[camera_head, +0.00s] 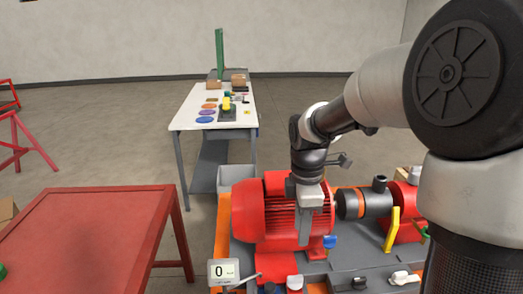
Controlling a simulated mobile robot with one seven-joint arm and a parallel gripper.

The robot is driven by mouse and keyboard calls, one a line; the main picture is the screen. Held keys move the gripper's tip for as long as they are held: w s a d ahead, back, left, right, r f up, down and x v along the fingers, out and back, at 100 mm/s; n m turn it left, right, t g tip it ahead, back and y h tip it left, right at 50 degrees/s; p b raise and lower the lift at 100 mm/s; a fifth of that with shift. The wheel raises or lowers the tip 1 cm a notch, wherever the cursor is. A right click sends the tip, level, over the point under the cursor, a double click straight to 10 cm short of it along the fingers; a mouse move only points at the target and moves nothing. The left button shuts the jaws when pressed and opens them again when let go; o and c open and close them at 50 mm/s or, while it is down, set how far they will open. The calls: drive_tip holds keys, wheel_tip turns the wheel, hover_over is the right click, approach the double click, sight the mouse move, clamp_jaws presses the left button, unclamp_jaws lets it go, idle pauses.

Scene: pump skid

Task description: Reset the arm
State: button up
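My arm reaches in from the right side of the head view, bends down in the middle and ends over the pump skid. My gripper (305,225) points down in front of the red motor (268,214). Its fingers overlap the motor in the picture, and I cannot tell whether they touch it or whether they are apart. I see nothing clearly held. A dark bracket-like part sticks out to the right of the wrist.
A red table (95,230) stands at left. A white table (187,112) with small items stands behind. Floor between the tables is clear.

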drive_tip(key=s+r+m+t, duration=0.4)
drive_tip(key=s+r+m, duration=0.4)
drive_tip(key=r+m, duration=0.15)
drive_tip(key=s+r+m+t, duration=0.1)
drive_tip(key=s+m, duration=0.7)
drive_tip(key=s, duration=0.2)
drive_tip(key=shift+r, duration=0.35)
drive_tip(key=shift+w, duration=0.1)
idle(0.4)
